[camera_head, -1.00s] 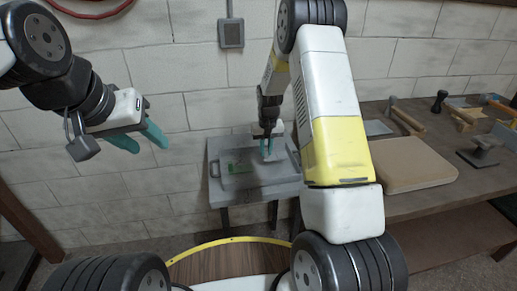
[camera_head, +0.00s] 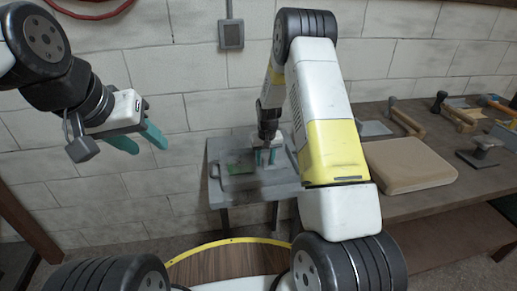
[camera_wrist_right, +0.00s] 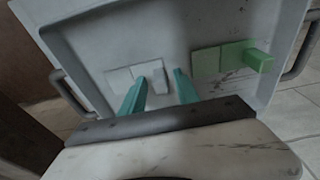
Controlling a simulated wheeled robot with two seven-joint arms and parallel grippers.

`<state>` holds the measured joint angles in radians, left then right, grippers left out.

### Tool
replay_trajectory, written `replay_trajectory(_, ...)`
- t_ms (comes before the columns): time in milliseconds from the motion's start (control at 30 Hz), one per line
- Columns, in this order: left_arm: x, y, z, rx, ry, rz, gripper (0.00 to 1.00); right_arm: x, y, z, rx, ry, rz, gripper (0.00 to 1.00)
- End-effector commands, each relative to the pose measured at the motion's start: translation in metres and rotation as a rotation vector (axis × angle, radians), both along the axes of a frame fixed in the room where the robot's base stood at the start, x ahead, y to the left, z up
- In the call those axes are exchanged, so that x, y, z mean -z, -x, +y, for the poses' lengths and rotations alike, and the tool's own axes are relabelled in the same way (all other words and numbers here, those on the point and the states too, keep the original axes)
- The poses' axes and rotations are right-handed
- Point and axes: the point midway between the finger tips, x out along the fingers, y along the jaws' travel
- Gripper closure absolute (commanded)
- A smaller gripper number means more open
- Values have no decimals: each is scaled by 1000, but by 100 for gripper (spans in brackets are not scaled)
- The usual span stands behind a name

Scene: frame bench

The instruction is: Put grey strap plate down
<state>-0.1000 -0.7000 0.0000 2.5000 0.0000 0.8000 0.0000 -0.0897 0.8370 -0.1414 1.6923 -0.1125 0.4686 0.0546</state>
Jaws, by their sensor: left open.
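The grey strap plate (camera_wrist_right: 122,78) is a pale grey flat piece with a raised part, lying in a grey tray (camera_wrist_right: 85,62). The tray also shows in the head view (camera_head: 235,190). My right gripper (camera_wrist_right: 160,75) is open just above the tray, its teal fingers apart. In the wrist view the left finger overlaps the plate and the right finger is clear of it; whether a finger touches it I cannot tell. In the head view my right gripper (camera_head: 265,158) hides the plate. My left gripper (camera_head: 144,142) is open and empty, raised before the wall.
The tray has side handles.

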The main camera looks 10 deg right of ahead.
Motion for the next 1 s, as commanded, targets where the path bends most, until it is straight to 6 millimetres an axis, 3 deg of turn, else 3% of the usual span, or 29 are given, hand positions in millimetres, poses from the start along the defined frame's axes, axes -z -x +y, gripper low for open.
replay_trajectory(267,0,0,0,0,0,0,55,-8,0,0,0,0,-1,62)
replay_trajectory(700,0,0,0,0,0,0,55,-93,13,0,0,0,-3,62)
replay_trajectory(1000,0,0,0,0,0,0,55,-128,20,0,2,-3,-6,62)
